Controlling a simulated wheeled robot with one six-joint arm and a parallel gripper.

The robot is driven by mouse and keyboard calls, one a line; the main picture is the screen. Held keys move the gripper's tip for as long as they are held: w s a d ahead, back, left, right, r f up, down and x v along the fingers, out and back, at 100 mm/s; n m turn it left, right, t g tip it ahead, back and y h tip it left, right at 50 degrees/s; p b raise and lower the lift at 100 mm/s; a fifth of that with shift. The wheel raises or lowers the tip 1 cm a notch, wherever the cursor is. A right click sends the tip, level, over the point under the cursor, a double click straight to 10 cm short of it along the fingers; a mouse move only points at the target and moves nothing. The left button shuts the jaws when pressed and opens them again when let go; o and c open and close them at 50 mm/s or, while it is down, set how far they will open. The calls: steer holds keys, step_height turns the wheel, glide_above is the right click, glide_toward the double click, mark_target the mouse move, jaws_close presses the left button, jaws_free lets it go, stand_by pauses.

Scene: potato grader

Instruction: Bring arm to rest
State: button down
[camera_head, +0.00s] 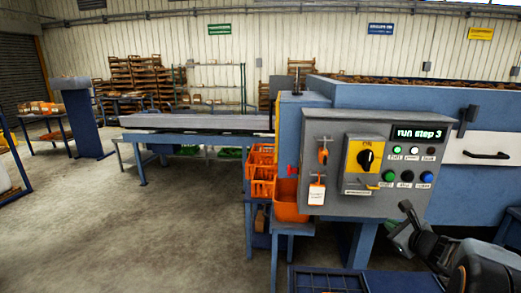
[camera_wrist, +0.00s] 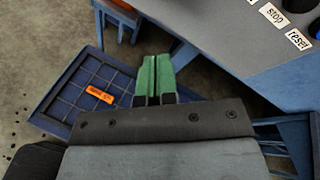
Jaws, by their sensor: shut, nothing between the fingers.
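My gripper (camera_head: 401,236) shows at the lower right of the head view, in front of the grey control panel (camera_head: 325,205) and below its buttons. In the wrist view my gripper (camera_wrist: 153,78) has its two green fingers together, with nothing between them. The fingers point toward the floor and the panel's lower edge, apart from both. The panel carries a black rotary knob (camera_head: 365,159) on a yellow plate, several round buttons, and a lit display (camera_head: 419,133) reading "run step 3". Part of my arm is cut off by the frame's right edge.
A blue gridded tray (camera_wrist: 62,118) with an orange tag (camera_wrist: 99,94) lies below my gripper. Orange crates (camera_head: 262,172) and an orange bin (camera_head: 290,203) stand left of the panel. A blue machine (camera_head: 480,190) extends behind it. The concrete floor at left is open.

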steer(key=s+a+f+n+g+y, duration=0.1)
steer(key=s+a+f+n+g, duration=0.3)
steer(key=a+n, duration=0.4)
steer(key=s+a+f+n+g+y, duration=0.1)
steer(key=s+a+f+n+g, duration=0.1)
steer(key=s+a+n+g, duration=0.4)
steer(key=s+a+r+n+h+p, duration=0.1)
steer(key=s+a+n+h, duration=0.3)
steer(key=s+a+n, duration=0.5)
steer(key=s+r+n, duration=0.1)
steer(key=n, duration=0.4)
steer(key=shift+r+g, duration=0.25)
steer(key=shift+g, duration=0.05)
steer(key=shift+a, duration=0.1)
stand_by(1.1)
